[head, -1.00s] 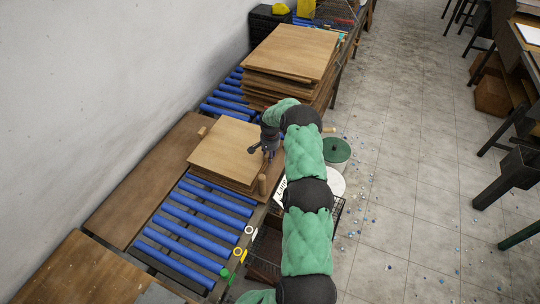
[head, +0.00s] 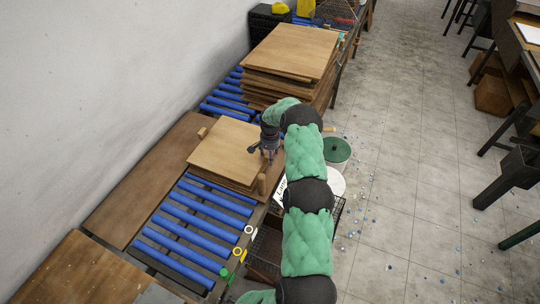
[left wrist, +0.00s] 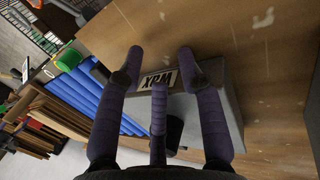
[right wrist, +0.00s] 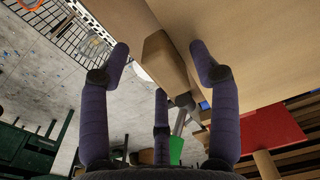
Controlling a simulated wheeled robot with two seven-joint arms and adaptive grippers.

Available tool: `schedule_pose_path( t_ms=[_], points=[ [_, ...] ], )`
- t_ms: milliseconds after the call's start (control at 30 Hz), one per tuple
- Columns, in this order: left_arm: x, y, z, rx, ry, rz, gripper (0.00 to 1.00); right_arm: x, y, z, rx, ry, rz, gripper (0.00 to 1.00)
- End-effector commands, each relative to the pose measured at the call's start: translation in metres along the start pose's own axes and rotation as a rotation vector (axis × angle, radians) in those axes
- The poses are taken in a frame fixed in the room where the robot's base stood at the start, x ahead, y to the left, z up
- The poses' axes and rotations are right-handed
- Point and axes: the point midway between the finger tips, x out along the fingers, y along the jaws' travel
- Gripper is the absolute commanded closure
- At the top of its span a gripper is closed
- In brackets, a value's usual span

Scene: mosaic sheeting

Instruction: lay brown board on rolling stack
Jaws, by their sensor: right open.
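A light brown board (head: 226,150) lies flat on top of a low stack on the blue roller conveyor, with short wooden posts around it. My right gripper (head: 268,150) is at the board's right edge. In the right wrist view the right gripper (right wrist: 165,60) is open, with its fingers apart. A wooden post (right wrist: 165,62) shows between them, and the pale board surface (right wrist: 250,45) fills the upper right; I cannot tell whether a finger touches it. My left gripper is outside the head view. In the left wrist view the left gripper (left wrist: 160,60) is open and empty.
A taller stack of boards (head: 290,55) stands farther along the conveyor. Bare blue rollers (head: 205,225) lie on the near side. A wall (head: 110,80) bounds the left. A green-lidded bin (head: 337,150) and a wire basket stand right. The left wrist view shows a grey labelled box (left wrist: 222,92).

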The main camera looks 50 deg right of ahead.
Motion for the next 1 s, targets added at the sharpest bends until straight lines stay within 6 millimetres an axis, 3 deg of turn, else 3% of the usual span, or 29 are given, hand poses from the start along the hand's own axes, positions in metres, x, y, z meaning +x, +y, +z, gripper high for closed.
schedule_pose_path(
  t_ms=[500, 1000],
  points=[
    [0.000, 0.000, -0.003, -0.001, 0.007, 0.000, 0.60, -0.067, -0.001, -0.001, 0.000, 0.004, -0.004, 0.38],
    [0.000, 0.000, -0.002, 0.000, 0.004, 0.000, 0.60, -0.075, 0.000, -0.001, 0.000, 0.003, -0.004, 0.38]
  ],
)
